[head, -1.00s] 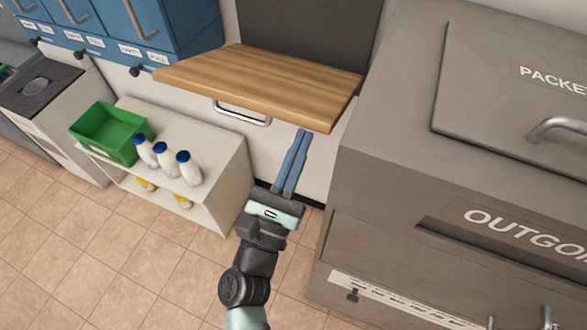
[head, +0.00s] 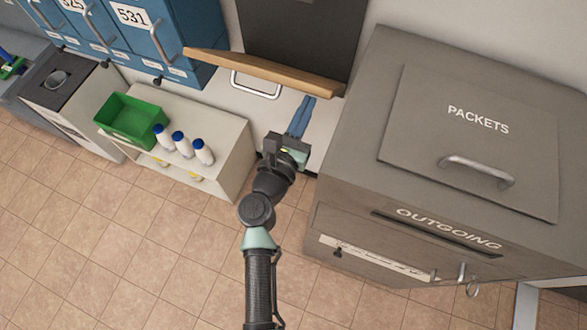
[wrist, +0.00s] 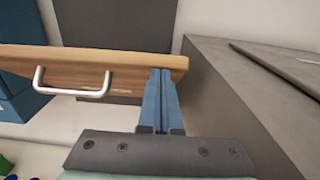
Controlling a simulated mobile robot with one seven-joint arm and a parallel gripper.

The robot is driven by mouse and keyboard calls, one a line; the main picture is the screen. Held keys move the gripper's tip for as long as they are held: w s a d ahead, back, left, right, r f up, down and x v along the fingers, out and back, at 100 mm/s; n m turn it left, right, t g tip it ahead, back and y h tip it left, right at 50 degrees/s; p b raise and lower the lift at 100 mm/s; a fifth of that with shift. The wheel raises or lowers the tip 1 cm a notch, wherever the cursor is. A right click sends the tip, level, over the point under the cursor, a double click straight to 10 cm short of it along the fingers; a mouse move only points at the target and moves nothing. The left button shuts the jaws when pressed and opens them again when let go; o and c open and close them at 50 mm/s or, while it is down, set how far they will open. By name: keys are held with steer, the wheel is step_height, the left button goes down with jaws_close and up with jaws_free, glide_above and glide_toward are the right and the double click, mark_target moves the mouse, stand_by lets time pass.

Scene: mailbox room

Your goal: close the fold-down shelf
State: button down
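The wooden fold-down shelf (head: 265,73) is mounted on the wall in front of a dark panel (head: 300,35). It looks tilted partly upward, with its top surface hidden in the head view. A metal handle (head: 255,85) sits on its lower side. The wrist view shows the shelf (wrist: 140,68) and its handle (wrist: 72,90) at the left. My gripper (head: 309,98) has its blue fingers together, with nothing seen between them. The fingertips (wrist: 161,71) overlap the shelf's right end from below; they look touching or very close.
A large grey outgoing box (head: 345,110) stands close to the right of the shelf and my gripper. Blue lockers (head: 180,30) are at the upper left. A low white unit (head: 225,135) holds a green bin (head: 130,118) and bottles (head: 181,143). The tiled floor is open in front.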

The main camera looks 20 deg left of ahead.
mark_target(317, 85)
steer(key=shift+g, duration=0.6)
steer(key=w+r+p, duration=0.4)
steer(key=p, duration=0.1)
steer(key=w+r+p, duration=0.2)
steer(key=p, duration=0.1)
steer(key=shift+d+r, duration=0.25)
steer(key=shift+r, duration=0.05)
steer(key=w+r+p, duration=0.2)
steer(key=w+r, duration=0.2)
steer(key=w, duration=0.6)
steer(key=shift+w+d, duration=0.25)
steer(key=shift+d, duration=0.15)
steer(key=shift+s, duration=0.1)
